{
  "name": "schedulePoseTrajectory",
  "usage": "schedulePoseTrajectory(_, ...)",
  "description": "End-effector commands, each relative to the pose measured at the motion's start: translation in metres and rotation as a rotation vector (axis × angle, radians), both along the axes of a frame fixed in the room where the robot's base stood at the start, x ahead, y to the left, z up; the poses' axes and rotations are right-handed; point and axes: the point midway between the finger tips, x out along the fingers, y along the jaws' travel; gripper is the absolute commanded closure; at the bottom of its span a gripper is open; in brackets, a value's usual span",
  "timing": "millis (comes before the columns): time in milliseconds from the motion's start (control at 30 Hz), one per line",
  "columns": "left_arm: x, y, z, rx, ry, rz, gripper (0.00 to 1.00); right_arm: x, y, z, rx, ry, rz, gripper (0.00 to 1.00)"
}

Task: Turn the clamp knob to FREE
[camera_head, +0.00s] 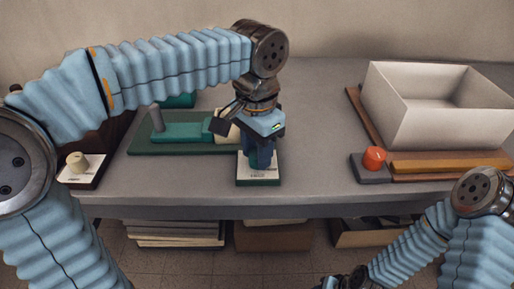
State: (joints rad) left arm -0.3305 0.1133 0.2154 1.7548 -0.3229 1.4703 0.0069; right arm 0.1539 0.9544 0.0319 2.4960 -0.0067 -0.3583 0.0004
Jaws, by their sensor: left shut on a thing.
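My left gripper (261,160) reaches down from the arm over a small white labelled plate (259,181) near the table's front edge. Its fingers are shut on a knob on that plate. The fingers hide most of the knob, so its pointer cannot be seen, and the label is too small to read. A cream knob (77,160) on a white plate stands at the far left. A red-orange knob (374,157) on a dark block stands at the right. My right gripper (343,281) is low at the bottom edge, in front of the table, its fingers unclear.
A green fixture (180,132) on a dark green base is behind and left of my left gripper. A large white open box (436,122) stands at the right, with an orange-brown bar (445,165) in front. The grey tabletop (318,140) between is clear. Papers and boxes fill a lower shelf.

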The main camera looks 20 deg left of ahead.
Motion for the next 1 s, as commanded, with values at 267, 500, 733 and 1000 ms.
schedulePoseTrajectory(267, 0.0004, -0.0001, 0.0004, -0.001, -0.002, -0.092, 0.93, 0.0, 0.0, 0.0001, 0.0, 0.0, 0.0, 0.57)
schedulePoseTrajectory(500, 0.0004, -0.0001, 0.0005, -0.001, -0.002, -0.115, 0.93, -0.0001, 0.0, 0.0001, 0.0, 0.0, 0.0, 0.57)
schedulePoseTrajectory(733, 0.0005, 0.0, 0.0005, 0.0, -0.002, -0.115, 0.93, -0.0001, 0.0, 0.0001, 0.0, 0.0, 0.0, 0.57)
schedulePoseTrajectory(1000, 0.0004, 0.0001, 0.0004, 0.0, -0.001, -0.114, 0.37, -0.0001, 0.0, 0.0001, 0.0, 0.0, 0.0, 0.57)
